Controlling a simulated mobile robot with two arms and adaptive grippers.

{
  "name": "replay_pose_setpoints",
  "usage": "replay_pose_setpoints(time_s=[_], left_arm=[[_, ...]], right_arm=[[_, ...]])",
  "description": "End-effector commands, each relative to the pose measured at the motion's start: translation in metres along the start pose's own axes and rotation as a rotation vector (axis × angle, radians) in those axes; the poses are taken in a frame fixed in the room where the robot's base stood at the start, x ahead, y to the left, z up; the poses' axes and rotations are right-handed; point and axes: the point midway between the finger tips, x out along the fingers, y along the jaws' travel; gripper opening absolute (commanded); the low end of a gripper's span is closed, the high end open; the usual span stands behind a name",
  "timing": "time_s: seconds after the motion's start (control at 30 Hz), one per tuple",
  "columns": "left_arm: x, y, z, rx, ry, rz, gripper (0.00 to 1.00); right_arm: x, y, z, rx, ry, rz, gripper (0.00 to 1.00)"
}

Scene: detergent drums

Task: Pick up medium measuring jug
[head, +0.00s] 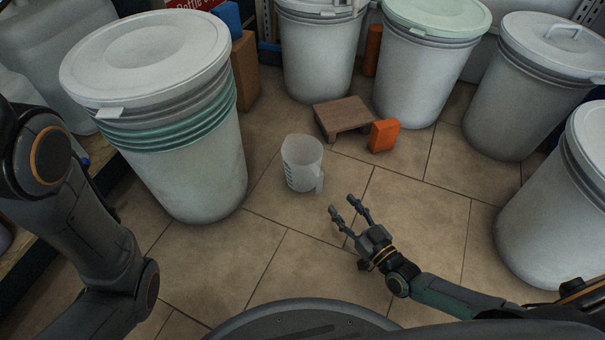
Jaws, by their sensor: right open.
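The measuring jug (299,165) stands upright on the tiled floor in the middle of the head view. It is pale and translucent, with dark graduation marks on its left side and a handle at its lower right. My right gripper (341,206) is open and empty, a little below and right of the jug in the picture, with its fingers pointing up and left. It appears apart from the jug. My left arm (75,215) comes in at the left; its gripper is out of view.
A large lidded drum (185,150) stands left of the jug. More drums (415,70) line the back and right. A low brown wooden stool (342,114) and an orange box (384,136) sit behind the jug. The floor (240,265) in front is clear.

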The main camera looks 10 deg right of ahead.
Motion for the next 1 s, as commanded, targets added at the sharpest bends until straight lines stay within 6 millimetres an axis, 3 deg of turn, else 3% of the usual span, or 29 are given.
replay_pose_setpoints(time_s=[0.3,0.53,0.8,1.0], left_arm=[[-0.033,0.007,-0.011,0.000,-0.003,0.000,0.40],[-0.039,0.008,-0.013,0.000,-0.003,0.000,0.40],[-0.067,0.014,-0.023,0.000,-0.002,0.000,0.40],[-0.075,0.016,-0.025,0.000,-0.002,0.001,0.40]], right_arm=[[0.062,0.000,0.002,0.000,0.005,-0.001,0.47],[0.078,0.000,0.001,0.000,0.001,-0.001,0.47],[0.107,0.006,0.000,0.000,0.004,-0.001,0.47],[0.127,0.006,-0.002,0.001,0.001,-0.001,0.47]])
